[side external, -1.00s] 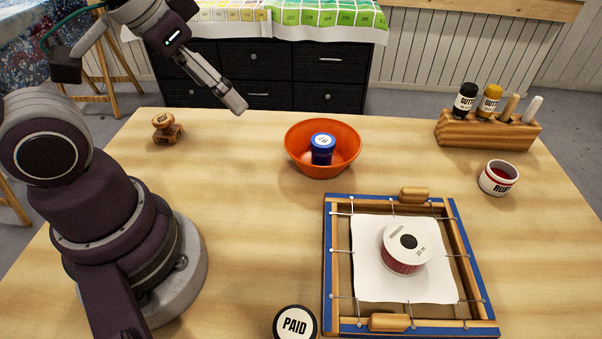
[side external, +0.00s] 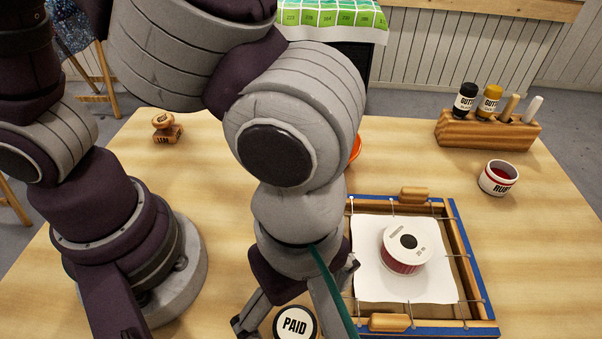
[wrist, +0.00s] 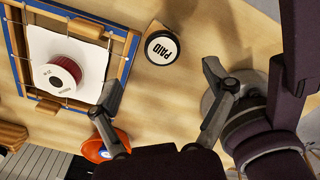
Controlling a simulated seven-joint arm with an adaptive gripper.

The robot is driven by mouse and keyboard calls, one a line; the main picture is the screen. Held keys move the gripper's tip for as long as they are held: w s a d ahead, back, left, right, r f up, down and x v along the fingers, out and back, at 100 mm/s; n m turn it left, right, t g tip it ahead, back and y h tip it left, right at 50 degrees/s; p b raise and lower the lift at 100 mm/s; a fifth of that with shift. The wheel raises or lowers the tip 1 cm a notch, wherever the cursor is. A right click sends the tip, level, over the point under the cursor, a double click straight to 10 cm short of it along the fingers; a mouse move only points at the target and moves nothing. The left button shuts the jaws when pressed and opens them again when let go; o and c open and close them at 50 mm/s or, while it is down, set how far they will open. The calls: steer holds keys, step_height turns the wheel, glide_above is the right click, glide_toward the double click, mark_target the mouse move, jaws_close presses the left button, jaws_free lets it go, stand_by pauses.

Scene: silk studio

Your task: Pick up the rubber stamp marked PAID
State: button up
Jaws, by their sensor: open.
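The stamp marked PAID (side external: 295,322) has a round white label with a black rim and stands at the table's front edge. It also shows in the wrist view (wrist: 161,48), near the top middle. My gripper (wrist: 160,82) is open and empty, with its two fingers spread wide. In the wrist view the stamp lies beyond the fingertips, roughly between their lines. In the side view my gripper's fingers straddle the stamp in the picture, but I cannot tell their height above it. No contact shows.
A blue-edged wooden frame (side external: 462,230) holding white cloth and a red spool (side external: 403,250) lies right of the stamp.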

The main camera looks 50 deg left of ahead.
mark_target(294, 324)
steer(key=f, duration=0.5)
steer(key=a+f, duration=0.1)
steer(key=f, duration=0.2)
steer(key=shift+f, duration=0.35)
steer(key=c, duration=1.3)
